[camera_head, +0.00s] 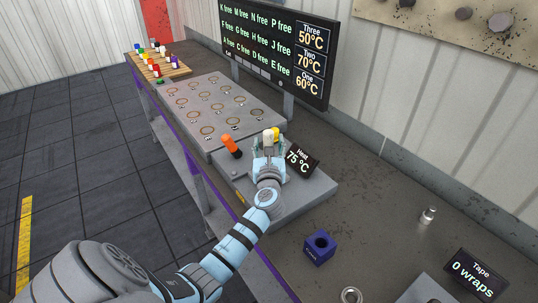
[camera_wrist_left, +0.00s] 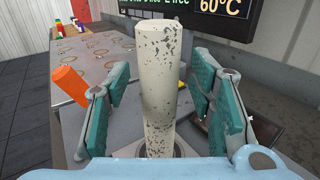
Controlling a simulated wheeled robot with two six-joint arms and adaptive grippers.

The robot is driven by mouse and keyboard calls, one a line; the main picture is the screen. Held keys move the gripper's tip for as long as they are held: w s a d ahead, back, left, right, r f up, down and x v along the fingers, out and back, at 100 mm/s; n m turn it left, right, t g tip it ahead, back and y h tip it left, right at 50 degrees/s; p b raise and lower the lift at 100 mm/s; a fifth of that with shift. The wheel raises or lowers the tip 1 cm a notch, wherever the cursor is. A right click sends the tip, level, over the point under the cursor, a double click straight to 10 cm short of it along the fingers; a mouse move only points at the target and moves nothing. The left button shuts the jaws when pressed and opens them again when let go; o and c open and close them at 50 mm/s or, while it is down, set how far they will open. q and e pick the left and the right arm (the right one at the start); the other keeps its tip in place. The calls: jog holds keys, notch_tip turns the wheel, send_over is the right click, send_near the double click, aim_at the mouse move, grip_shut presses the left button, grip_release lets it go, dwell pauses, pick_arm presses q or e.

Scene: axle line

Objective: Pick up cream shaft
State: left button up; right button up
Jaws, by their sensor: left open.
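The cream shaft (camera_wrist_left: 158,85) stands upright in the left wrist view, speckled with dark marks, its foot in a round seat. In the head view its top (camera_head: 268,138) shows at the heater block (camera_head: 318,190). My left gripper (camera_wrist_left: 160,105) is open, with one teal-padded finger on each side of the shaft and a visible gap on both sides. In the head view, my left gripper (camera_head: 268,148) is at the heater block, hiding the lower shaft. My right gripper is not in view.
An orange shaft (camera_head: 229,143) leans close on the left, and a yellow one (camera_head: 276,133) is just behind. A "Heat 75 °C" display (camera_head: 302,160) stands to the right. The plate with round slots (camera_head: 205,135) lies beyond. A blue block (camera_head: 319,247) is nearer.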

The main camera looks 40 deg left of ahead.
pick_arm(q)
grip_shut()
jog(key=shift+r, duration=0.1)
dwell(0.3)
